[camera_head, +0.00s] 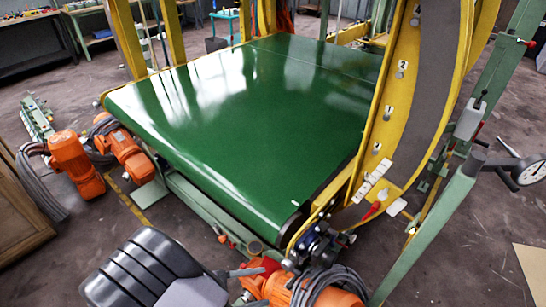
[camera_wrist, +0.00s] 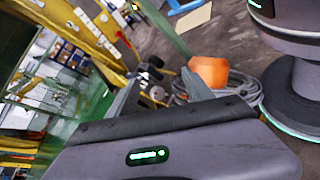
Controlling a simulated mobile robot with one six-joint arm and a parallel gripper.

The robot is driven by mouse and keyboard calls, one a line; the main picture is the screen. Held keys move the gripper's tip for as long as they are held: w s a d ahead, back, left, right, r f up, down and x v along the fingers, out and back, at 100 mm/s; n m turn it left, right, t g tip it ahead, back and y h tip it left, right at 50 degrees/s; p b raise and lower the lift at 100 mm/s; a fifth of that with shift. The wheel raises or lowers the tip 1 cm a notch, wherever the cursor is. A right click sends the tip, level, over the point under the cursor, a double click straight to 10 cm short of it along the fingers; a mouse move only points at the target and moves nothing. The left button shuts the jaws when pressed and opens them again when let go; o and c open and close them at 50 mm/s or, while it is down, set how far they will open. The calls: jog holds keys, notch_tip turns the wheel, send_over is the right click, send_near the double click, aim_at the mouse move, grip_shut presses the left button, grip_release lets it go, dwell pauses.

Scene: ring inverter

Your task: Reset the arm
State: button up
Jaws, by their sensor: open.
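My gripper (camera_wrist: 160,90) shows in the wrist view with its two grey fingers apart and nothing visible between them. In the camera_head view my gripper (camera_head: 248,271) is at the bottom, with its dark ribbed body left of the fingers. It appears in front of the conveyor's near end, beside an orange motor (camera_head: 325,292) with coiled grey cable. Whether a finger touches anything there I cannot tell. The rest of my arm is mostly out of the picture.
A green conveyor belt (camera_head: 250,105) fills the middle, bare on top. A yellow ring frame (camera_head: 400,125) rises at its right. More orange motors (camera_head: 75,160) lie at the left. A dial gauge (camera_head: 530,172) stands far right. Open floor (camera_head: 460,250) shows at the lower right.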

jog(key=s+d+r+m+y, duration=0.3)
jog(key=d+r+m+y, duration=0.4)
jog(key=r+m, duration=0.3)
jog(key=s+d+r+m+y, duration=0.3)
jog(key=d+r+m+y, duration=0.5)
jog(key=r, duration=0.9)
jog(key=d+m, duration=0.1)
jog(key=m, duration=0.1)
jog(key=shift+m, duration=0.4)
jog(key=shift+s, duration=0.1)
jog(key=shift+c, duration=0.4)
